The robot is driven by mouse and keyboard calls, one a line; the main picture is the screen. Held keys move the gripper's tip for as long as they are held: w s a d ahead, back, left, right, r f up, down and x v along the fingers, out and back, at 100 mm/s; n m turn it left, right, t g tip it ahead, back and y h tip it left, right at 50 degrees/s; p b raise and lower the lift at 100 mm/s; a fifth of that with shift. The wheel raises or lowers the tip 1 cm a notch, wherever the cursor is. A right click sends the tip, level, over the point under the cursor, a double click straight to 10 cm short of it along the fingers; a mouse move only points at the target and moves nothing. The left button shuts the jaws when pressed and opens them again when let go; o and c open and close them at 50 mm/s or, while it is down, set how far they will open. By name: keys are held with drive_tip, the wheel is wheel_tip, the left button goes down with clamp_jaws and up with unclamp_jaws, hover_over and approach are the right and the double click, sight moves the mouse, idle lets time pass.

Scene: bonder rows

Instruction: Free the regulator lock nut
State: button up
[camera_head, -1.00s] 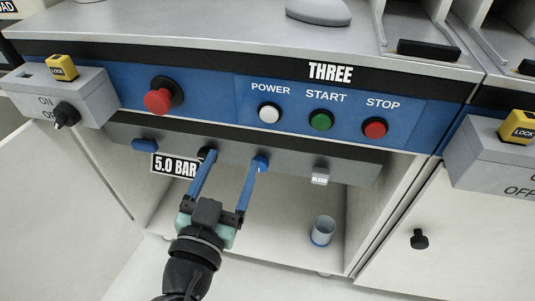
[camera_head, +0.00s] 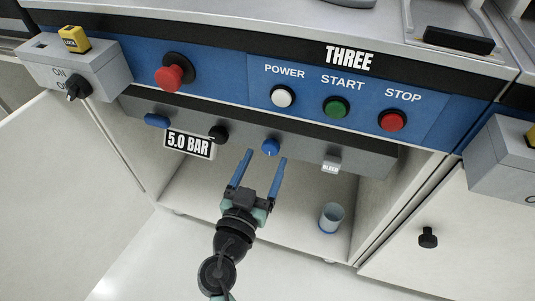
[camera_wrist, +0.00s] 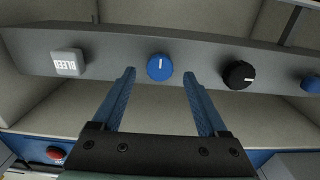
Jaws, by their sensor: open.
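A grey strip under the blue panel of station THREE carries a round blue knob (camera_head: 270,147) with a white mark, a black knob (camera_head: 218,133) and a blue part (camera_head: 157,120) at its left end. None is labelled as the lock nut, and I cannot tell which it is. My gripper (camera_head: 266,156) is open and empty, just in front of and below the round blue knob. In the wrist view the blue knob (camera_wrist: 160,67) shows between the fingertips, with no clear contact. The black knob (camera_wrist: 239,76) lies right of the fingers there, its white mark pointing right.
A 5.0 BAR label (camera_head: 189,144) hangs left of the black knob. A BLEED button (camera_head: 331,165) is to the right. A cup (camera_head: 331,218) stands on the cabinet floor below. A red mushroom button (camera_head: 174,73) and a yellow-locked switch box (camera_head: 73,70) sit above left.

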sight(271, 146)
drive_tip(key=shift+x, duration=1.4)
drive_tip(key=shift+c, duration=0.3)
clamp_jaws()
